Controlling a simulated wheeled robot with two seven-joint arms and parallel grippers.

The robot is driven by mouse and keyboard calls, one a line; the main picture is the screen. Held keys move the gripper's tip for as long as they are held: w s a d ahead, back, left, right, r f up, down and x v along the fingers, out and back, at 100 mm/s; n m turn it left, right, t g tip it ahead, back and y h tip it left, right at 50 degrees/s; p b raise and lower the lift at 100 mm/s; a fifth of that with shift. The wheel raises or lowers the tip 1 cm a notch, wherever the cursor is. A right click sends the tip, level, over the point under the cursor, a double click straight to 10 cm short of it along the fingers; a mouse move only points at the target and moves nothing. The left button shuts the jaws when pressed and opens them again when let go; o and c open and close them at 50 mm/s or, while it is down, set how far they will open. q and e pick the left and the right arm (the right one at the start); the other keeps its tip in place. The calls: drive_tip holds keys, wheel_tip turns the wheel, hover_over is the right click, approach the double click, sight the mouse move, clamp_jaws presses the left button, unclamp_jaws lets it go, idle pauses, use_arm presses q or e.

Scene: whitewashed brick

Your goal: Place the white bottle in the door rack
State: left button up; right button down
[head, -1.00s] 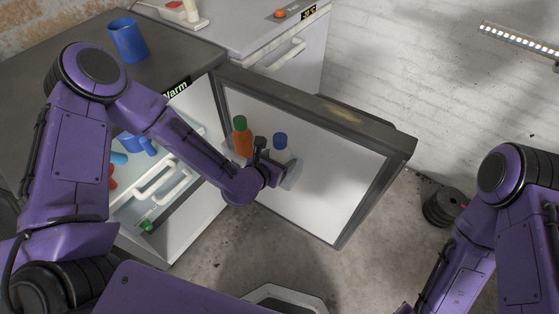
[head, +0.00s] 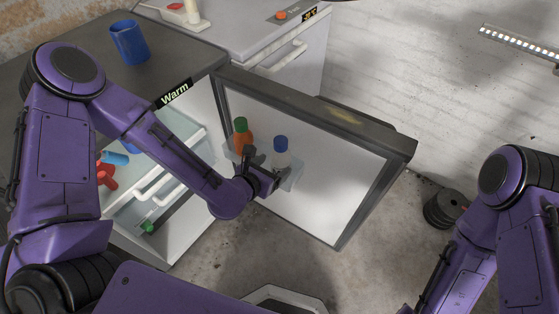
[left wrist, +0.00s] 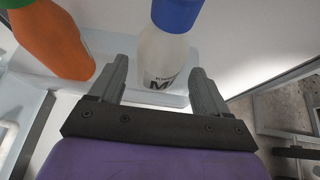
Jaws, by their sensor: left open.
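The white bottle (head: 281,157) has a blue cap and stands upright in the door rack (head: 297,174) on the open cabinet door. In the left wrist view the bottle (left wrist: 163,58) shows dark lettering, and its base is on the pale rack shelf (left wrist: 205,54). My left gripper (head: 267,168) is open just in front of it. In the left wrist view the fingers (left wrist: 157,85) lie on either side of the bottle's lower part, with gaps showing. An orange bottle (head: 241,137) with a green cap stands to its left in the rack. My right gripper is out of view.
The open door (head: 320,165) stands out from the cabinet marked Warm. Its drawers hold red and blue items and a green-capped bottle (head: 147,227). A blue mug (head: 129,41) stands on top. Floor is clear right of the door, except a dark round weight (head: 444,208).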

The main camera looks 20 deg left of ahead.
use_arm(q)
drive_tip(key=p+v, duration=0.4)
drive_tip(key=v, duration=0.3)
drive_tip(key=shift+s, duration=0.1)
drive_tip(key=s+a+f+m+g+y, duration=0.3)
drive_tip(key=s+a+f+m, duration=0.4)
drive_tip(key=m, duration=0.6)
drive_tip(key=s+a+f+m+g+y, duration=0.3)
drive_tip(key=s+a+f+m+g, duration=0.2)
drive_tip(key=s+m, duration=0.6)
wheel_tip(320, 180, down, 4)
drive_tip(key=shift+s+a+r+m+g+y, duration=0.15)
drive_tip(key=shift+s+a+m+g+y, duration=0.2)
drive_tip(key=shift+a+m, duration=0.7)
drive_tip(key=shift+s, duration=0.1)
